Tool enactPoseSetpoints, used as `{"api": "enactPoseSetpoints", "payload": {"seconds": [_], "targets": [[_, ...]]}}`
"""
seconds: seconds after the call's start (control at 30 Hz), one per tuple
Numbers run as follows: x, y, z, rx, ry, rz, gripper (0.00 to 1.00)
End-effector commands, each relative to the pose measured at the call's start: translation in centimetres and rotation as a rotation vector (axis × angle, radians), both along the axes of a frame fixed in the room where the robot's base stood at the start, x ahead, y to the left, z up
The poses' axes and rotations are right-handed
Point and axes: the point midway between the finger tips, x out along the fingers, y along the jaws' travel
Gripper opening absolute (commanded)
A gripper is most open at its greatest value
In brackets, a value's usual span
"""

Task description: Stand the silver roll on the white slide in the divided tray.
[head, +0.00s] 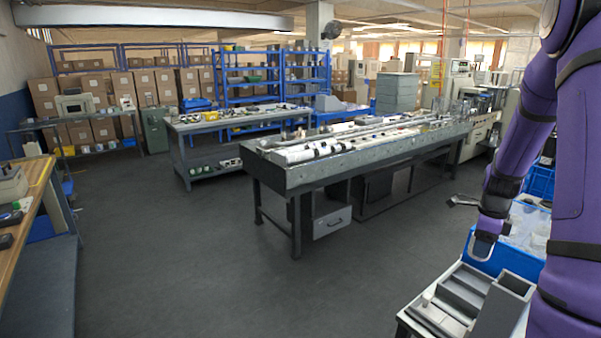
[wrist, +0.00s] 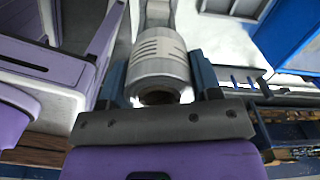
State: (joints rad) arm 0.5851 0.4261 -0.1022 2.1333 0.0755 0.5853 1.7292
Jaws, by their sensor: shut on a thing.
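The silver roll (wrist: 160,62) is between the two fingers of my gripper (wrist: 160,85) in the wrist view, with its round hollow end facing the camera. My gripper is shut on it. In the head view my gripper (head: 486,240) is at the lower right, above the divided tray (head: 476,282); the roll is hard to make out there. The tray is grey, with walled compartments. A pale, light-coloured strip that may be the white slide (head: 440,318) lies at the tray's near left. I cannot tell whether the roll touches anything.
A small pale upright piece (head: 427,299) stands by the tray's left side. A blue bin (head: 525,230) with clear wrap is just behind the tray. A long grey machine table (head: 350,150) stands farther back. The dark floor (head: 250,270) to the left is clear.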

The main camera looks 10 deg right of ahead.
Motion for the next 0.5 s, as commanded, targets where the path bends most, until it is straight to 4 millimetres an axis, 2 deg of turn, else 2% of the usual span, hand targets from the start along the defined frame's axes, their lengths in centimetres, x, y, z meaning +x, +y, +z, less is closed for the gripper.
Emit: {"api": "enactPoseSetpoints", "payload": {"seconds": [0.17, 0.37, 0.5], "targets": [[2.0, 2.1, -1.3, -0.003, 0.007, 0.203, 0.3], [5.9, 6.9, -3.9, -0.007, 0.015, 0.659, 0.3], [8.3, 10.9, -5.8, -0.008, 0.018, 0.999, 0.3]]}}
